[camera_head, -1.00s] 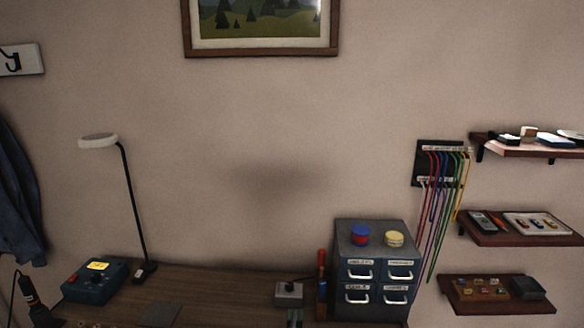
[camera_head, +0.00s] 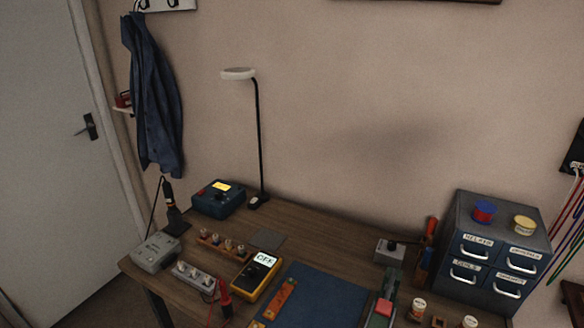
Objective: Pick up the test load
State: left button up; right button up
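I cannot tell for sure which thing is the test load; nothing in view is readably labelled so. Small devices stand on the wooden workbench (camera_head: 325,232): a small grey box with a black knob (camera_head: 389,252) at the right, a grey box (camera_head: 156,253) at the left front corner, and a blue box with a lit yellow display (camera_head: 216,199) at the back left. A yellow meter (camera_head: 258,272) reading OFF stands near the middle. Neither of my grippers is in view.
A blue mat (camera_head: 325,295) lies at the front middle. A drawer cabinet (camera_head: 468,222) stands at the right with tins on top. A desk lamp (camera_head: 258,140) rises at the back. A soldering iron (camera_head: 168,193) stands at the left. The back middle of the bench is clear.

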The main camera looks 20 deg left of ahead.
aim_at(207, 279)
jog(key=l+u, duration=0.15)
jog(key=u, duration=1.15)
